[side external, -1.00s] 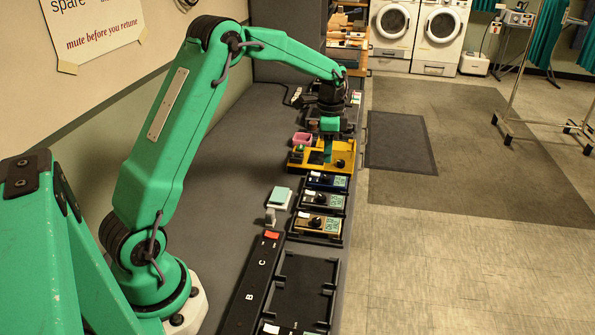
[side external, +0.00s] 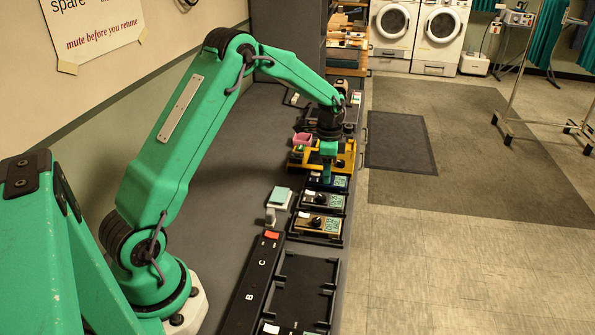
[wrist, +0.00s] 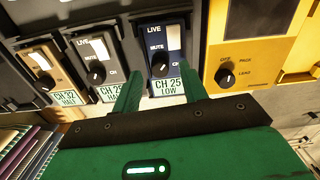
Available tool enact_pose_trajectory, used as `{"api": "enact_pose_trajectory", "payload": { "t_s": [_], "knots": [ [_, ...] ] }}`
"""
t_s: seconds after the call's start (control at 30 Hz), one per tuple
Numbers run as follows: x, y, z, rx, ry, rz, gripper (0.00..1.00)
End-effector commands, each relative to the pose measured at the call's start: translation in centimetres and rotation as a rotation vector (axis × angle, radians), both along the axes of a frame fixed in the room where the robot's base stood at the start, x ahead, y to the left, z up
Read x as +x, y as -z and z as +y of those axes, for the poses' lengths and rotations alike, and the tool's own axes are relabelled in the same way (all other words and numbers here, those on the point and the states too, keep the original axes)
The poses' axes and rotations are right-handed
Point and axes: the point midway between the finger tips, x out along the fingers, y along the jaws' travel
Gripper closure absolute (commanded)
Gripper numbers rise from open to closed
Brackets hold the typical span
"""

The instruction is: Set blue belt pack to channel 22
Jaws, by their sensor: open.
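The blue belt pack (side external: 326,183) lies in the row, between the yellow unit and a grey pack; it also shows in the wrist view (wrist: 174,60). Its label (wrist: 168,87) reads CH 25 LOW. Its black knob (wrist: 160,67) has a white pointer mark and sits between the words MUTE and CH. A white switch (wrist: 173,38) is beside LIVE. My gripper (wrist: 160,72) is open, its two fingers apart on either side of the blue pack's lower part and knob in the picture. In the side view my gripper (side external: 327,172) partly hides the pack. Finger contact cannot be told.
A grey pack (wrist: 98,62) and a tan pack (wrist: 43,68) lie left of the blue one in the wrist view. The yellow unit (wrist: 245,45) with a black knob is close on its right.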

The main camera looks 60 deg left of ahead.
Motion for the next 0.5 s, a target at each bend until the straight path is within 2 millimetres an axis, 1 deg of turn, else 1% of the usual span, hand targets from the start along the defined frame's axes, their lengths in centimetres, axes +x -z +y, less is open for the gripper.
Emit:
{"api": "enact_pose_trajectory", "payload": {
  "t_s": [0.03, 0.17, 0.43, 0.47, 0.5],
  "knots": [
    [-0.03, 0.39, -0.01, 0.000, 0.000, 0.001, 0.57],
    [-0.03, 0.94, -0.01, 0.000, 0.000, 0.000, 0.57],
    [-0.03, 1.06, 0.00, 0.000, 0.000, 0.000, 0.57],
    [-0.03, 1.05, 0.00, 0.000, 0.000, 0.000, 0.59],
    [-0.03, 1.05, 0.00, 0.000, 0.000, 0.000, 0.67]
  ]
}}
